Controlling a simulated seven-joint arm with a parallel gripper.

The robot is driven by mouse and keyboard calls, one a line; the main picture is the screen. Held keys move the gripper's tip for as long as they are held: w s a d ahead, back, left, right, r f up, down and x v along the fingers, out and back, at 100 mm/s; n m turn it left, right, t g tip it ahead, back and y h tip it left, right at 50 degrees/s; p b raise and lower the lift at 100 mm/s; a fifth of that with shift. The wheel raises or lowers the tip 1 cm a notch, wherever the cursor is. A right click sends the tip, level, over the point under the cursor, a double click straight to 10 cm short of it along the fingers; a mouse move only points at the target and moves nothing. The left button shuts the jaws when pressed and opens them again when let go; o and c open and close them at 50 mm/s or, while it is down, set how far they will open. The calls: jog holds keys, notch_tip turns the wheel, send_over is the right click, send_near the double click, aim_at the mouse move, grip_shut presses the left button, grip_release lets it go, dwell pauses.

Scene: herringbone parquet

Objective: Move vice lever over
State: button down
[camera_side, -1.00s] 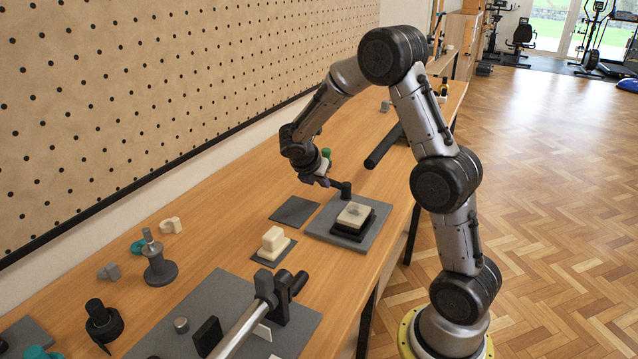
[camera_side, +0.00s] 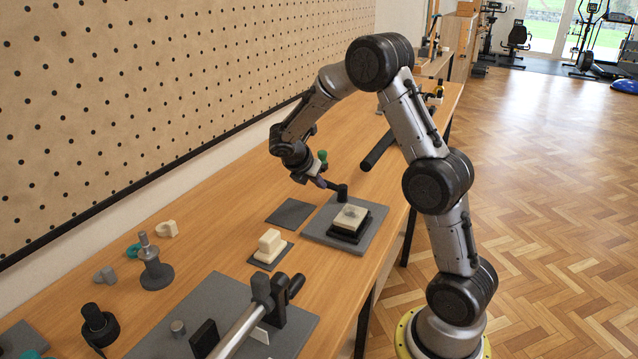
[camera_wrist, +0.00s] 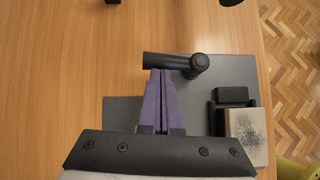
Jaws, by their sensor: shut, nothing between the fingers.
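The vice (camera_side: 349,220) sits on a grey square plate and has a pale block in its black jaws; it also shows at the right of the wrist view (camera_wrist: 232,96). Its black lever (camera_side: 334,187) sticks out from a round upright pivot toward the left. In the wrist view the lever (camera_wrist: 160,61) lies just beyond my fingertips, pointing left from the pivot. My gripper (camera_side: 321,182) is at the lever's free end. In the wrist view my gripper's purple fingers (camera_wrist: 161,74) are together with nothing between them, seemingly right beside the lever; I cannot tell whether they touch.
A flat dark plate (camera_side: 290,213) lies left of the vice. A cream block (camera_side: 270,242) on a small plate stands nearer the camera. A grey board (camera_side: 285,335) with a metal bar fills the foreground. A black bar (camera_side: 379,150) lies behind. A perforated wall borders the bench.

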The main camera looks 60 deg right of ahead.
jog(key=shift+w+d+m+g, duration=0.3)
jog(key=shift+d+m+g, duration=0.45)
jog(key=shift+m, duration=0.45)
jog(key=d+m+g+y, duration=0.1)
jog(key=m+g, duration=0.1)
jog(key=shift+w+d+m, duration=0.15)
jog(key=shift+m, duration=0.25)
jog(key=d+m+y, duration=0.1)
jog(key=d+m+g, duration=0.1)
jog(key=m, duration=0.1)
jog(key=d+m+g+y, duration=0.1)
jog(key=m, duration=0.1)
jog(key=shift+s+g+y, duration=0.25)
jog(key=shift+y, duration=0.05)
jog(key=shift+s+d+m, duration=0.1)
jog(key=shift+d+m, duration=0.1)
jog(key=shift+m, duration=0.3)
jog(key=shift+s+d, duration=0.65)
jog(key=shift+d, duration=0.2)
jog(key=shift+s+d, duration=0.3)
jog(key=shift+s, duration=0.1)
jog(key=shift+s+d, duration=0.1)
